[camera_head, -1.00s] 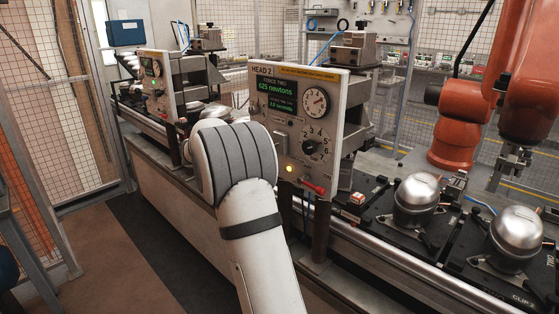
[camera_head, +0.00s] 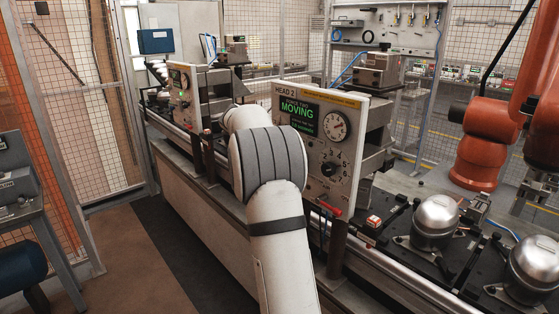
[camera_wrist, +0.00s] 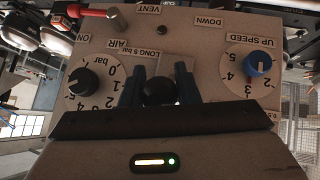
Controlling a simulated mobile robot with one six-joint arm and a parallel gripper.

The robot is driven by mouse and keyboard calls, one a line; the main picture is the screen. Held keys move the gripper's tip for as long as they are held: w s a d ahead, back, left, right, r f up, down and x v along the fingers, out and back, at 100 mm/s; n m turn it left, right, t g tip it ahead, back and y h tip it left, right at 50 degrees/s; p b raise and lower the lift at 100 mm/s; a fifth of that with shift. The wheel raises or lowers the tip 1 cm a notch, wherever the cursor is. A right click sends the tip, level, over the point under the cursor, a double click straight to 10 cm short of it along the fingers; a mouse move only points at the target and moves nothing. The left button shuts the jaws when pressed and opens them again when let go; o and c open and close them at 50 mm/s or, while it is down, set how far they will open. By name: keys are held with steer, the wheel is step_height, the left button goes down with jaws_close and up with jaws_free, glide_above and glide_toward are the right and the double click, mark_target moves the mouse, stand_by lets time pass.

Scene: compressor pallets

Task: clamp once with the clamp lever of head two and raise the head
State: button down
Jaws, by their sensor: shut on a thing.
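Head two (camera_head: 318,165) is a grey panel box labelled HEAD 2, with a green display (camera_head: 299,112) reading MOVING, a round gauge and a numbered dial. In the head view my arm covers its left side and hides my gripper. In the wrist view my gripper (camera_wrist: 160,92) has its two dark fingers on either side of a black ball knob (camera_wrist: 158,93), shut on it. Any shaft behind the knob is hidden.
A black bar dial (camera_wrist: 92,83) and a blue UP SPEED knob (camera_wrist: 258,63) flank my fingers. A red-handled lever (camera_head: 330,208) sits under head two's panel. Silver compressors (camera_head: 436,216) stand on the conveyor at right. An orange robot arm (camera_head: 475,150) stands behind. Open floor lies at left.

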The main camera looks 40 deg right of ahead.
steer(key=shift+a, duration=0.1)
stand_by(0.3)
steer(key=c, duration=1.2)
jaws_free()
steer(key=shift+w+a, duration=0.1)
steer(key=shift+o, duration=0.5)
steer(key=b+v, duration=0.1)
steer(key=v, duration=0.6)
steer(key=shift+a+r, duration=0.2)
steer(key=shift+r, duration=0.1)
